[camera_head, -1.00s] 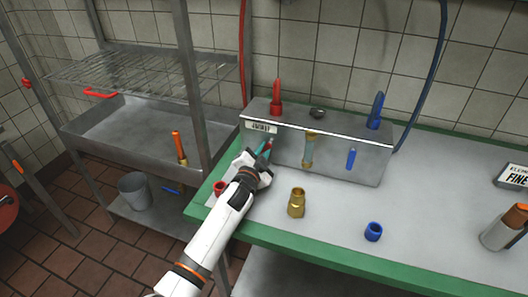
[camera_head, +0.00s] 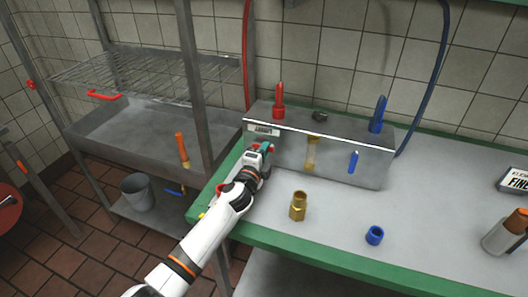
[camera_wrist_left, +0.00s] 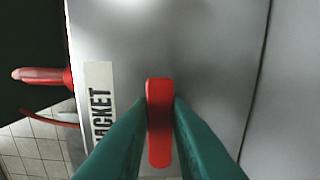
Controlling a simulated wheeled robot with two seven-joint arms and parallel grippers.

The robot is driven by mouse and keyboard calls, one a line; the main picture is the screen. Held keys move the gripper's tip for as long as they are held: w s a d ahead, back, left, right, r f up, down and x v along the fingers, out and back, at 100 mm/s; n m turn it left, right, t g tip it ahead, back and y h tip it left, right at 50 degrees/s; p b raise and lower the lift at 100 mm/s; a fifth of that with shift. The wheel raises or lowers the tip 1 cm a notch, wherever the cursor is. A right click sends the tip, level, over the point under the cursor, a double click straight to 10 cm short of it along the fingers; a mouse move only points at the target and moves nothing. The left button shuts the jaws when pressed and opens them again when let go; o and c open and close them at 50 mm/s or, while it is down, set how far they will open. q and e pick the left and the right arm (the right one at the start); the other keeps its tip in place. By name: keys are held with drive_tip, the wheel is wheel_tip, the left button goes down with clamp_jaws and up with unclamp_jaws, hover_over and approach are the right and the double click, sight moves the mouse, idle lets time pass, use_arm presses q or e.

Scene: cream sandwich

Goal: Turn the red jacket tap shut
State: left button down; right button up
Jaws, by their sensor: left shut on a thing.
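The red jacket tap lever (camera_wrist_left: 160,122) is on the front of the grey metal box (camera_head: 345,165), beside the white JACKET label (camera_wrist_left: 101,105). In the left wrist view the lever runs along the same direction as the label's length. My left gripper (camera_head: 264,150) is at the box's front left, just below the label (camera_head: 262,130). Its green fingers are shut on the lever, one on each side, in the left wrist view. In the head view the gripper hides most of the lever. My right gripper is not in view.
On the box stand a red spout (camera_head: 279,102) and a blue spout (camera_head: 378,115). A blue lever (camera_head: 354,161) is on its front right.

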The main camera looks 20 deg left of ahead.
use_arm(q)
drive_tip(key=shift+m, duration=0.3)
drive_tip(key=c, duration=1.4)
unclamp_jaws()
drive_tip(key=shift+o, duration=0.2)
drive_tip(key=shift+s, duration=0.1)
drive_tip(key=s, duration=0.6)
drive_tip(key=s+b, duration=0.1)
drive_tip(key=s, duration=0.4)
drive_tip(key=shift+s+a, duration=0.2)
drive_tip(key=shift+s, duration=0.2)
drive_tip(key=shift+f, duration=0.1)
